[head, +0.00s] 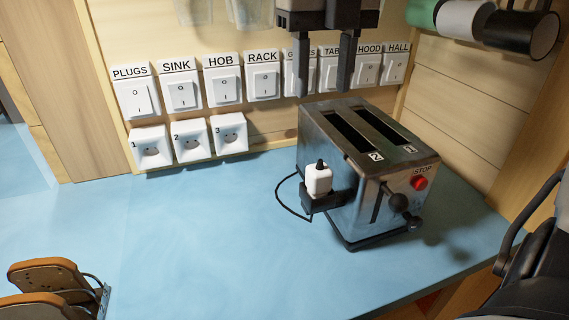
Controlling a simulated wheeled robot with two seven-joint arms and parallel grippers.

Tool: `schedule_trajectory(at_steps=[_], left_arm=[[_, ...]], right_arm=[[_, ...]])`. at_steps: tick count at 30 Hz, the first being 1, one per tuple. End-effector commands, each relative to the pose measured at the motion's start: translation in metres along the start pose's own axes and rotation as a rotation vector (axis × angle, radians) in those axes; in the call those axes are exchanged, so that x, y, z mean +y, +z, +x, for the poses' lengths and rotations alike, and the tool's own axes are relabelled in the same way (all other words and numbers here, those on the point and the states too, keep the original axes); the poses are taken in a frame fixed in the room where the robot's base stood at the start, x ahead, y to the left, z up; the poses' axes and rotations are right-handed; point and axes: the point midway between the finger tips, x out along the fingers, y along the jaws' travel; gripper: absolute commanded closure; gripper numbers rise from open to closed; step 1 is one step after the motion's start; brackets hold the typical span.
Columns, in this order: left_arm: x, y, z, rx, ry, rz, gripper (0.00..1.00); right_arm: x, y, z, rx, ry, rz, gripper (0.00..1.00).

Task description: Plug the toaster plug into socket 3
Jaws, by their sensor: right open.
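The toaster (375,165) is a metal box with two empty slots on the blue counter, right of centre. The white toaster plug (318,179) sits upright, dark tip up, in a black holder (325,200) on the toaster's left side. A black cord (279,196) loops beside it. Socket 3 (229,134) is the rightmost of three white sockets low on the wall and looks empty. My right gripper (324,90) is above and behind the toaster, its two dark fingers apart and pointing down, nothing between them. My left gripper is not in view.
Sockets 1 (151,148) and 2 (190,140) look empty. Labelled switches (183,93) line the wall above. The blue counter (190,225) is clear left of the toaster. A wire rack with brown slabs (50,280) stands front left. Cylinders (465,20) hang top right.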

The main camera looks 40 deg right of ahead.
Motion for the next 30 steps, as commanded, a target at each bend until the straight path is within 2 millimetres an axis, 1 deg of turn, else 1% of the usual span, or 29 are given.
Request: schedule_trajectory(at_steps=[2,5,12,15,18,23,27,30], left_arm=[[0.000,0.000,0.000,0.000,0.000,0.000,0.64],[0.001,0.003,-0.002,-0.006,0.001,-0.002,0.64],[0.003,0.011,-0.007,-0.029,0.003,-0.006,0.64],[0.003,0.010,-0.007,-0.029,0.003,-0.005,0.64],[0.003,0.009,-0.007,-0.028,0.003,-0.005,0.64],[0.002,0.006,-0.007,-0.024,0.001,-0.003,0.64],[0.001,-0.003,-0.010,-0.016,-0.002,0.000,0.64],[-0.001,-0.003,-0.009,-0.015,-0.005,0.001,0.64]], right_arm=[[0.000,-0.001,0.007,0.003,0.000,-0.001,0.56],[0.000,-0.001,0.023,0.006,0.001,-0.002,0.56],[0.000,-0.001,0.075,0.007,0.001,-0.002,0.56],[0.000,-0.001,0.091,0.006,0.002,0.000,0.56],[0.000,-0.001,0.102,0.004,0.001,-0.001,0.56],[0.000,-0.001,0.111,0.004,0.002,0.000,0.56],[-0.002,-0.003,0.130,0.009,0.002,-0.001,0.56],[-0.002,-0.003,0.145,0.007,0.001,-0.001,0.56]])
